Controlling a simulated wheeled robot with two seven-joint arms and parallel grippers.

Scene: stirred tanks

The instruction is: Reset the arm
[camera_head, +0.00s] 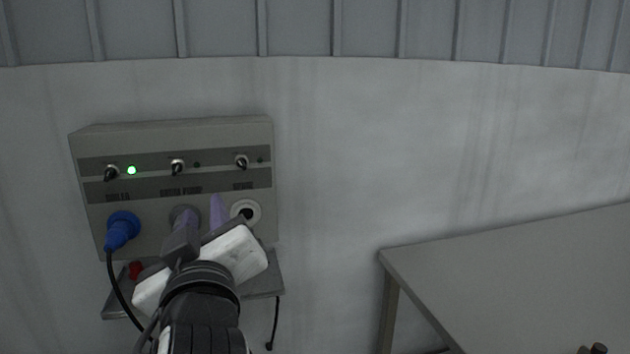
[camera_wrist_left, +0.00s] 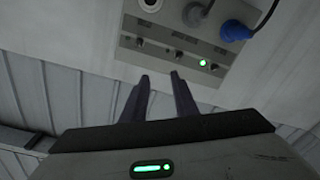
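My left gripper (camera_head: 214,200) is in front of the lower part of a grey wall box (camera_head: 222,138), its white body hiding part of the box and the shelf. In the left wrist view its two fingers (camera_wrist_left: 160,75) stand apart with nothing between them. A blue plug (camera_head: 122,229) sits in the left socket. The right socket (camera_head: 246,213) looks empty. My right gripper is not in view.
A green lamp (camera_head: 131,170) glows by the left switch (camera_head: 111,173). A small shelf (camera_head: 262,283) under the box holds a red item (camera_head: 135,269); a black cord hangs there. A grey table (camera_head: 520,270) stands at right. The wall between is clear.

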